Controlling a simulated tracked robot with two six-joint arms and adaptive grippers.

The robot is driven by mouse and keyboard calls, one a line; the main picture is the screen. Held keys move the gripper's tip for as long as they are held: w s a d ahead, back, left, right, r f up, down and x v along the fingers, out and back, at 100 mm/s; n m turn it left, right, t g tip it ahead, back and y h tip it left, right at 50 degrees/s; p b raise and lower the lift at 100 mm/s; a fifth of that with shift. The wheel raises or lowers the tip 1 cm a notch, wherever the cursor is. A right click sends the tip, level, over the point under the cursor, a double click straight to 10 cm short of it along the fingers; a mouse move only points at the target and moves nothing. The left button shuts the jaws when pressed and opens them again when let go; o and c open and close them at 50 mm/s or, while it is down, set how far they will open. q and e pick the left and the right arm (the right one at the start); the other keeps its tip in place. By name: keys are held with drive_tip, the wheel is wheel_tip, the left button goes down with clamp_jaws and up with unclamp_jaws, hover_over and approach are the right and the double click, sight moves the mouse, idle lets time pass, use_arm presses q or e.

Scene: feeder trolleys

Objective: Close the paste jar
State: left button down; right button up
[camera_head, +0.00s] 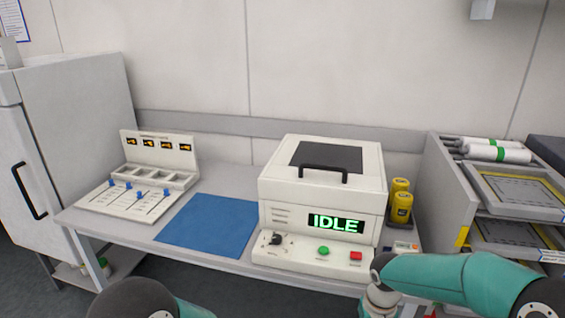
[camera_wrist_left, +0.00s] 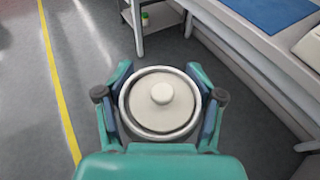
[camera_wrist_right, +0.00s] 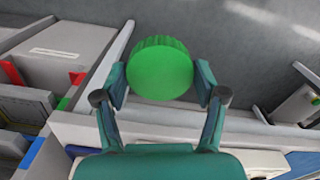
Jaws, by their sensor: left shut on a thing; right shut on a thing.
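In the left wrist view, my left gripper (camera_wrist_left: 160,100) is shut around a round white jar (camera_wrist_left: 160,123). I look down on the jar's rim; a pale surface with a small round bump shows inside it, and no green lid is on it. In the right wrist view, my right gripper (camera_wrist_right: 160,82) is shut on a round green lid (camera_wrist_right: 160,70), gripped by its sides and apart from the jar. The jar, the lid and both gripper tips are not seen in the head view, where only parts of my arms show along the bottom edge.
A fridge (camera_head: 75,140) stands left, a shelf rack (camera_head: 450,190) right. Open floor (camera_wrist_left: 85,90) lies below the jar.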

use_arm(q)
drive_tip(key=shift+s+r+n+g+y+p, duration=0.55)
drive_tip(key=shift+s+r+p, duration=0.4)
drive_tip(key=shift+s+r, duration=0.25)
use_arm(e)
drive_tip(key=shift+s+r, duration=0.3)
drive_tip(key=shift+r, duration=0.65)
use_arm(q)
drive_tip(key=shift+s+n+g+y, duration=0.25)
drive_tip(key=shift+s+n, duration=0.1)
drive_tip(key=shift+s, duration=0.1)
use_arm(e)
drive_tip(key=shift+f, duration=0.1)
use_arm(q)
drive_tip(key=w+d+r+m+t+h, duration=0.1)
drive_tip(key=w+d+m+t+h, duration=0.1)
drive_tip(key=d+m+h, duration=0.4)
drive_tip(key=w+d+r+m+t+h, duration=0.1)
drive_tip(key=d+m+h, duration=0.5)
drive_tip(key=d, duration=0.6)
drive_tip(key=w+t+h, duration=0.1)
drive_tip(key=t+h, duration=0.1)
drive_tip(key=shift+m+h, duration=0.3)
drive_tip(key=shift+m, duration=0.1)
drive_tip(key=shift+f, duration=0.2)
use_arm(e)
drive_tip(key=shift+f, duration=0.1)
